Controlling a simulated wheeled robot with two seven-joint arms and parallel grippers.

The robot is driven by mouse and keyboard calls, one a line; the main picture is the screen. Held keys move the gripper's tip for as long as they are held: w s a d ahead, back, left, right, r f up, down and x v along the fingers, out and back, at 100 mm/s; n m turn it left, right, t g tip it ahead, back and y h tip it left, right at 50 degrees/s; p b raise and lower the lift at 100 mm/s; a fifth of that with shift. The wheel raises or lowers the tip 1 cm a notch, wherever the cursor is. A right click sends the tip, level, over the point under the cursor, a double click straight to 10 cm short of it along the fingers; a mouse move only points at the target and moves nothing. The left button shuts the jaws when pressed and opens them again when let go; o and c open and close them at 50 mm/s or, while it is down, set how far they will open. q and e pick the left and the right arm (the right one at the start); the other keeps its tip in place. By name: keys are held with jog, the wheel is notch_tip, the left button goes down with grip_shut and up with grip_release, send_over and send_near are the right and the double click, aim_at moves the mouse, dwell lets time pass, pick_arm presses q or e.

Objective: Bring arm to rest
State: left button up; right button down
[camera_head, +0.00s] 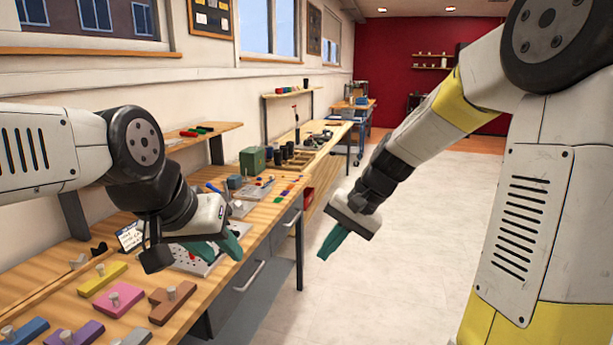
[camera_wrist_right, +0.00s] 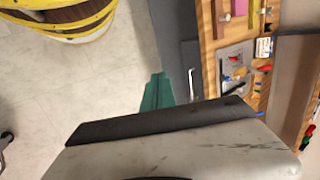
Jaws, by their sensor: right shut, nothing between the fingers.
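My left gripper (camera_head: 224,248) has teal fingers and hangs over the front part of the workbench (camera_head: 262,225). Its fingers look spread apart, with nothing seen between them. My right gripper (camera_head: 330,243) hangs over the open floor, to the right of the bench, pointing down. Its teal fingers are together and empty. In the right wrist view the fingertips (camera_wrist_right: 156,92) show past the gripper's housing, over the floor beside the bench's grey side. Both arms are bent.
Coloured blocks with pegs, such as a yellow one (camera_head: 102,279), a pink one (camera_head: 114,300) and a brown one (camera_head: 172,301), lie on the near bench. A green box (camera_head: 252,160) stands farther back. Drawers (camera_head: 250,275) face the floor (camera_head: 400,230), which is clear at right.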

jog(key=s+d+r+n+t+h, duration=0.2)
jog(key=s+d+r, duration=0.2)
jog(key=s, duration=0.3)
jog(key=s+d+r+n+t+h, duration=0.1)
jog(key=s+d+r+t, duration=0.2)
jog(key=s+d+r, duration=0.2)
jog(key=shift+s+d+r+n+h, duration=0.15)
jog(key=shift+s+d+n+h, duration=0.2)
jog(key=shift+s, duration=0.65)
